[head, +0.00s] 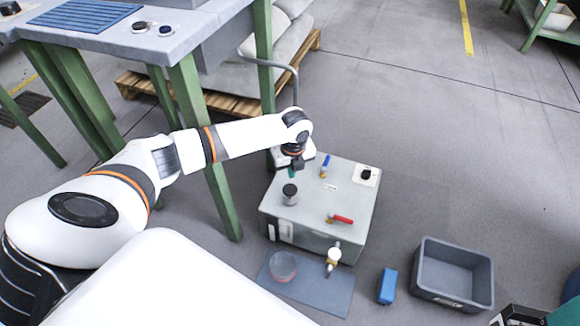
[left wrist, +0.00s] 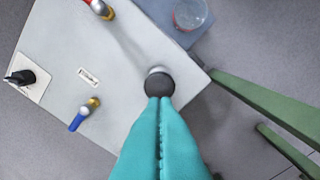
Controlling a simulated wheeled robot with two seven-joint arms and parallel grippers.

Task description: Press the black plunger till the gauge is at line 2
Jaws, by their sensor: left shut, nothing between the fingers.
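The black plunger (head: 290,189) stands on a silver cylinder on top of a grey box (head: 345,190) in the head view. In the left wrist view the plunger's round black cap (left wrist: 159,84) is just beyond my fingertips. My left gripper (head: 292,173) is above the box, with its teal fingers (left wrist: 160,100) shut and empty, pointing down at the cap. I cannot tell whether the tips touch it. I cannot make out a gauge or its lines. A black and teal part at the lower right corner may be my right gripper, mostly cut off.
The box also carries a red lever (head: 341,219), a blue lever (head: 325,165) and a black knob (head: 366,174). A clear bowl (head: 283,267) sits on a grey mat (head: 330,293). A blue block (head: 387,286) and grey crate (head: 420,275) stand right. A green-legged table (head: 190,110) is left.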

